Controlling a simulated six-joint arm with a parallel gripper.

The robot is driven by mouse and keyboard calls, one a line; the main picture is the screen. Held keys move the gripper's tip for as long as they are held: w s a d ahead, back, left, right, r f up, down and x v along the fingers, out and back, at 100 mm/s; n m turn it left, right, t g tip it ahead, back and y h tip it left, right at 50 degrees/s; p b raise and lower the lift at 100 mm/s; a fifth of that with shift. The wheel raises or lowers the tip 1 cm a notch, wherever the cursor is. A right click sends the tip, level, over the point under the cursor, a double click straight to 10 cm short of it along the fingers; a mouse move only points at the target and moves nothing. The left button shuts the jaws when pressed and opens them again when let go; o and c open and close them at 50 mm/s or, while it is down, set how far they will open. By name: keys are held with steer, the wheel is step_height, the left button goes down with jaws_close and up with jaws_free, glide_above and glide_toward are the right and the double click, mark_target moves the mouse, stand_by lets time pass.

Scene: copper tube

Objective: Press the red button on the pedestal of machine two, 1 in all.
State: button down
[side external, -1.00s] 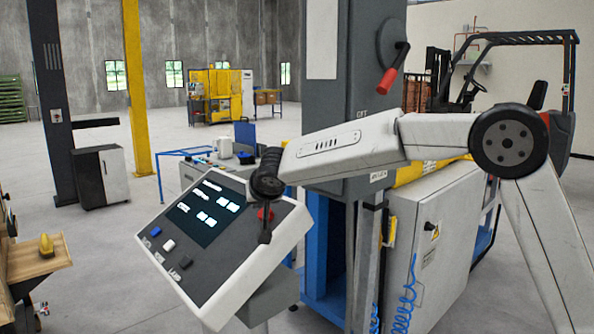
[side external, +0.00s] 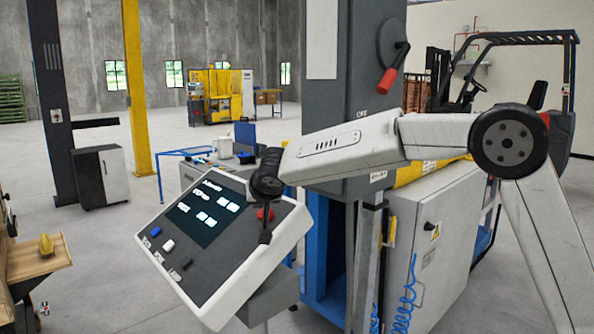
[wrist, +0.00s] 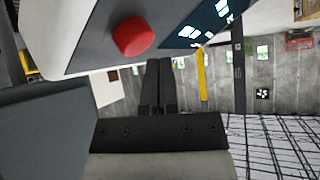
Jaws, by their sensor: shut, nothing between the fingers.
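The pedestal of machine two carries a tilted grey control panel (side external: 225,262) with a lit dark screen (side external: 207,211). The red button (side external: 265,214) is at the panel's upper right, partly hidden behind my gripper in the side view. In the wrist view the red button (wrist: 133,37) shows whole, above and left of the fingertips.
Blue, white and black buttons (side external: 168,246) line the panel's lower left edge. A grey machine column (side external: 360,90) with a red-handled switch (side external: 388,80) stands behind my arm. A white cabinet (side external: 430,250) stands at right, and a wooden bench (side external: 35,262) at left.

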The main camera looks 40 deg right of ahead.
steer(key=shift+d+f, duration=0.3)
steer(key=shift+f, duration=0.2)
steer(key=shift+d+f, duration=0.25)
steer(key=shift+f, duration=0.25)
stand_by(1.4)
steer(key=shift+a+r, duration=0.1)
steer(key=shift+r, duration=0.1)
steer(key=shift+a+r, duration=0.4)
steer(key=shift+r, duration=0.35)
steer(key=shift+a+r, duration=0.1)
steer(key=shift+a+r, duration=0.4)
steer(key=shift+r, duration=0.3)
steer(key=shift+a+r, duration=0.4)
steer(key=shift+r, duration=0.3)
steer(key=shift+a+r, duration=0.4)
steer(key=shift+r, duration=0.3)
steer(key=shift+f, duration=0.1)
